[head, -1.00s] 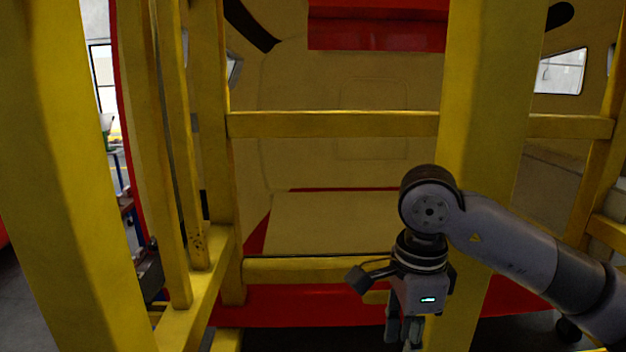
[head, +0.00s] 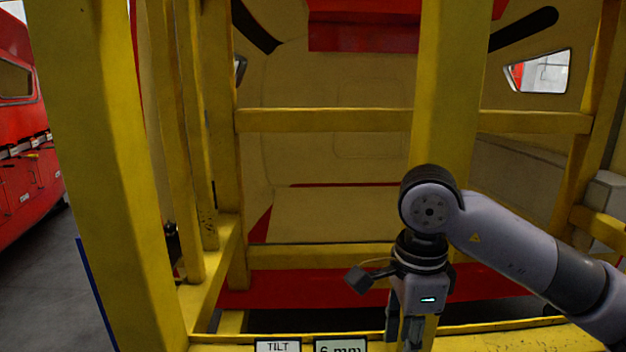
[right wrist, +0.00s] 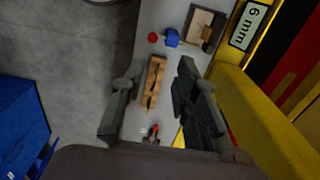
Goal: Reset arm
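My right arm comes in from the right in the head view. Its gripper (head: 405,330) points down in front of a yellow post of the frame (head: 445,90). In the right wrist view the two dark fingers of the right gripper (right wrist: 158,85) stand apart with nothing held between them. A wooden piece (right wrist: 154,82) shows between the fingers, lying on a grey surface below; it appears untouched. My left gripper is in neither view.
The grey surface (right wrist: 148,40) also bears a blue cube (right wrist: 172,37), a red round thing (right wrist: 153,37) and an open box (right wrist: 203,25). A "6 mm" label (head: 340,347) is at the yellow front rail. A blue object (right wrist: 20,125) stands left over clear floor.

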